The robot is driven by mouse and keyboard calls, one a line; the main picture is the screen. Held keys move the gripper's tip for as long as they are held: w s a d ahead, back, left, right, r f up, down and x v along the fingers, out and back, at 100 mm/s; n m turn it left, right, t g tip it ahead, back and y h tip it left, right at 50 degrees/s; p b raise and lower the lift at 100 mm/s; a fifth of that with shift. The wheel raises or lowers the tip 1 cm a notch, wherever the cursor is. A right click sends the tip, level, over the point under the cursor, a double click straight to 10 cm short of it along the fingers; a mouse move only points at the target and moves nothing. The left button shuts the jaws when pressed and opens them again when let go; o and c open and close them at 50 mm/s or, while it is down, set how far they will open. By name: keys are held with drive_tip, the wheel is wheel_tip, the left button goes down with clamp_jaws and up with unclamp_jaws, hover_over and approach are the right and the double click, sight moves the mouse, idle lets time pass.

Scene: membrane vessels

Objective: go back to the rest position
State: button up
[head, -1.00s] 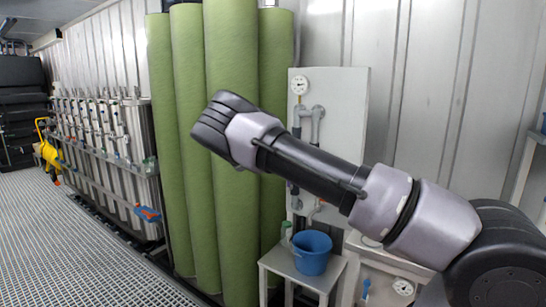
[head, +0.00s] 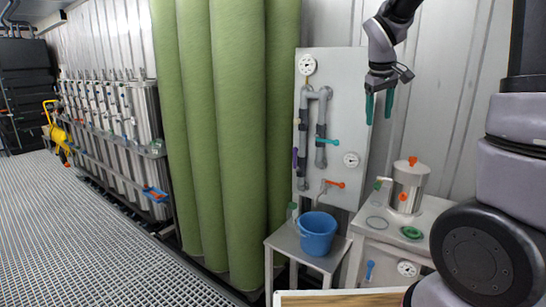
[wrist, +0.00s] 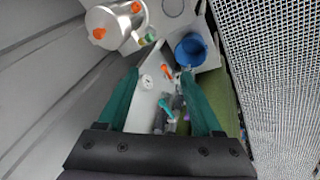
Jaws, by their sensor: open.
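My gripper (head: 379,106) is at the upper right of the head view, pointing down, with two green fingers apart and nothing between them. It hangs in front of the right edge of the white panel (head: 343,82), above the steel vessel (head: 408,188) with orange fittings. In the wrist view my gripper (wrist: 163,100) shows its two green fingers spread wide. Between and beyond them are the panel with its gauge and orange and teal valve handles, the blue bucket (wrist: 191,50) and the steel vessel (wrist: 112,24).
The blue bucket (head: 317,233) stands on a small stand (head: 284,240) below the panel. Tall green cylinders (head: 237,140) stand left of the panel. The grating floor (head: 85,225) at the left is clear.

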drive_tip(key=s+a+r+m+t+y, duration=0.1)
drive_tip(key=s+a+r+m, duration=0.1)
drive_tip(key=s, duration=0.5)
drive_tip(key=s+a+r+m+t+y, duration=0.1)
drive_tip(key=s+a+r+m, duration=0.1)
drive_tip(key=s, duration=0.6)
drive_tip(key=s+a+r+m+t+y, duration=0.1)
drive_tip(key=s+r+m+y, duration=0.1)
drive_tip(key=s, duration=0.5)
drive_tip(key=shift+s+a+r+m+t, duration=0.3)
drive_tip(key=shift+s+a+m, duration=0.1)
drive_tip(key=shift+m, duration=0.5)
